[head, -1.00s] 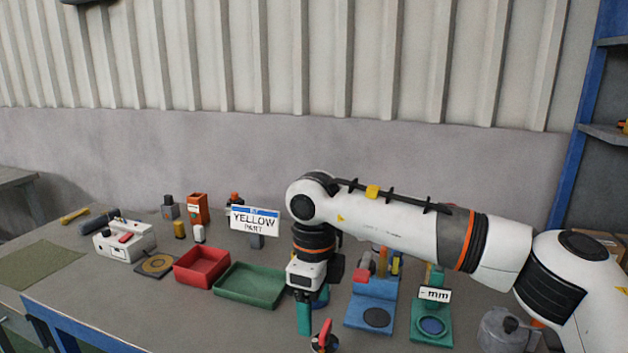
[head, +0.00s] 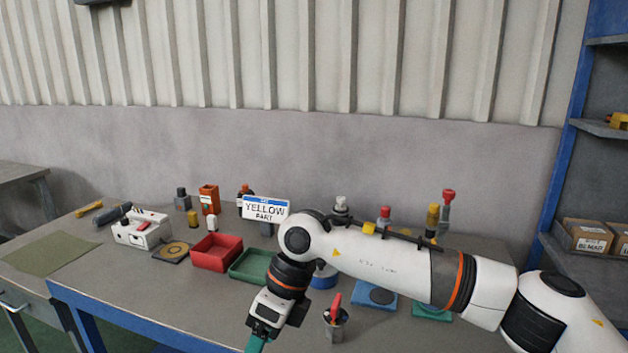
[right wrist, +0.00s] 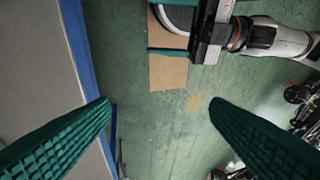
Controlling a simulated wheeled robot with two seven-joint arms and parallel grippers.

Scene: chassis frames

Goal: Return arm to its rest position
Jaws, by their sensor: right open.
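My right arm comes in from the right in the head view. Its forearm crosses the front right part of the bench, and the wrist angles down to the left. My right gripper (head: 255,343) hangs at the bottom edge there, partly cut off. In the right wrist view its two teal fingers (right wrist: 160,108) are wide apart, with nothing between them, over green floor beside the bench's blue edge.
Fixtures behind my forearm are partly hidden. Shelves with boxes (head: 587,237) stand right.

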